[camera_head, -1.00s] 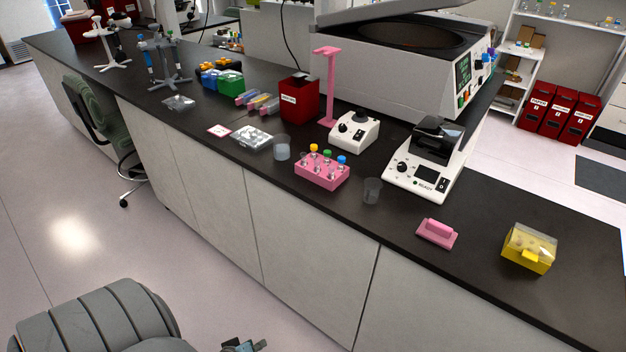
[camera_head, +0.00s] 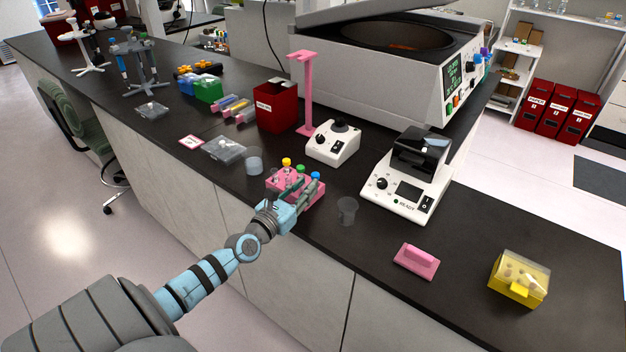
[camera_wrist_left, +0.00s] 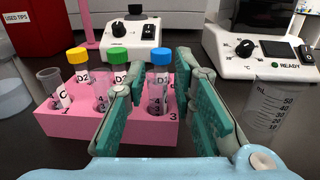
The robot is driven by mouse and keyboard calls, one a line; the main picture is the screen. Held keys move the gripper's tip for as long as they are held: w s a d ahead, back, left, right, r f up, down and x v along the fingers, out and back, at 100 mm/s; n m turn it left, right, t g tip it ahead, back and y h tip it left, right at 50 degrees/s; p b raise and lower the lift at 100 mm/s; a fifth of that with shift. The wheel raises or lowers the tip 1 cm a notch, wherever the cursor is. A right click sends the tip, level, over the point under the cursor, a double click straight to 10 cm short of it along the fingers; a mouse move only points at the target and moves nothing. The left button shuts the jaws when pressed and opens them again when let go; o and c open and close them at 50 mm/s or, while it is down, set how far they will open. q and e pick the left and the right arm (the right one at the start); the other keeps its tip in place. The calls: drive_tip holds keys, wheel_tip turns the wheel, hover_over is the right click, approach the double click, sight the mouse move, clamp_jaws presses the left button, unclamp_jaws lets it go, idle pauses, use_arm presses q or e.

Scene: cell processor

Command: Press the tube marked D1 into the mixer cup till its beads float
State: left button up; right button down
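The pink rack (camera_head: 312,207) holds several tubes near the bench's front edge. In the left wrist view stand a yellow-capped tube marked D2 (camera_wrist_left: 78,74), a green-capped tube (camera_wrist_left: 121,76), a blue-capped tube (camera_wrist_left: 159,78) and an uncapped tube (camera_wrist_left: 52,86). The green and blue tubes' labels are too small to read surely, so I cannot tell which is D1. My left gripper (camera_head: 303,185) is open at the rack. In the wrist view the blue-capped tube shows between its fingers, not gripped. The small white mixer (camera_head: 333,142) with its dark cup stands behind. My right gripper is out of view.
A clear beaker (camera_head: 348,210) and a white device reading READY (camera_head: 405,190) stand right of the rack. A red bin (camera_head: 277,107) and pink stand (camera_head: 306,95) are behind. A pink block (camera_head: 416,261) and yellow box (camera_head: 519,278) lie at right, with bare bench between.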

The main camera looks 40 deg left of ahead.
use_arm(q)
drive_tip(key=w, duration=0.1)
drive_tip(key=w+b, duration=0.1)
drive_tip(key=w, duration=0.3)
drive_tip(key=shift+w+a+f, duration=0.15)
drive_tip(key=shift+w+f, duration=0.05)
drive_tip(key=shift+f, duration=0.05)
drive_tip(key=shift+s+r, duration=0.1)
clamp_jaws()
